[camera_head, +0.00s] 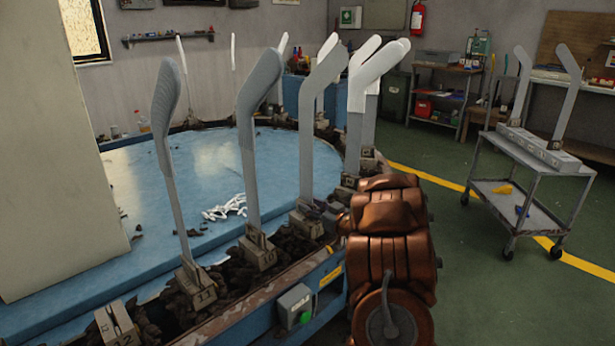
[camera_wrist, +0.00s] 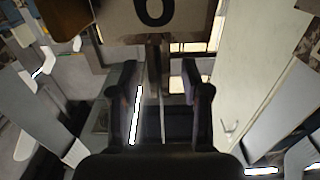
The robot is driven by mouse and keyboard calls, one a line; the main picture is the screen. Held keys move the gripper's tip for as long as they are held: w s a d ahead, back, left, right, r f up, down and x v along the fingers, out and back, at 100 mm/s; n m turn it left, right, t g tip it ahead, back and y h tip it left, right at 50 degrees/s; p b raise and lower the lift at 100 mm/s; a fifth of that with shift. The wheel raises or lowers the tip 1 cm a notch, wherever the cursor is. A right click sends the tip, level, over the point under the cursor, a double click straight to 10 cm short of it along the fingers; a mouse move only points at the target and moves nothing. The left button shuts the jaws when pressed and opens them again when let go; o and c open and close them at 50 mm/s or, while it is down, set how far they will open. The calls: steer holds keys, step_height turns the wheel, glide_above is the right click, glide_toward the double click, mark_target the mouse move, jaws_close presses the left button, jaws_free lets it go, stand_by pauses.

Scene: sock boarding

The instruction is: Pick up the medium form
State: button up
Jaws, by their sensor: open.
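Several tall grey and white foot-shaped forms stand upright in numbered holders around the blue round table (camera_head: 190,200). A grey form (camera_head: 259,100) stands in holder 10, another (camera_head: 168,130) in holder 11, and a paler one (camera_head: 316,110) in the holder beside my arm. No mark shows which is medium. My gripper (camera_wrist: 161,95) is open in the wrist view, with a narrow dark upright strip (camera_wrist: 154,65) between its fingers. Just beyond is a block (camera_wrist: 120,20) whose digit reads as 6 or an upside-down 9. Whether the fingers touch the strip cannot be told.
A grey cart (camera_head: 520,205) on the right carries a rack (camera_head: 535,150) with two more upright forms. Holder 12 (camera_head: 117,325) is empty. White pieces (camera_head: 226,207) lie on the blue table. A grey box with a green button (camera_head: 294,307) is fixed at the front edge.

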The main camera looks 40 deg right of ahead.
mark_target(303, 199)
steer(key=w, duration=0.3)
steer(key=shift+w+f+b, duration=0.25)
steer(key=shift+w+b, duration=0.1)
steer(key=shift+b, duration=0.05)
jaws_close()
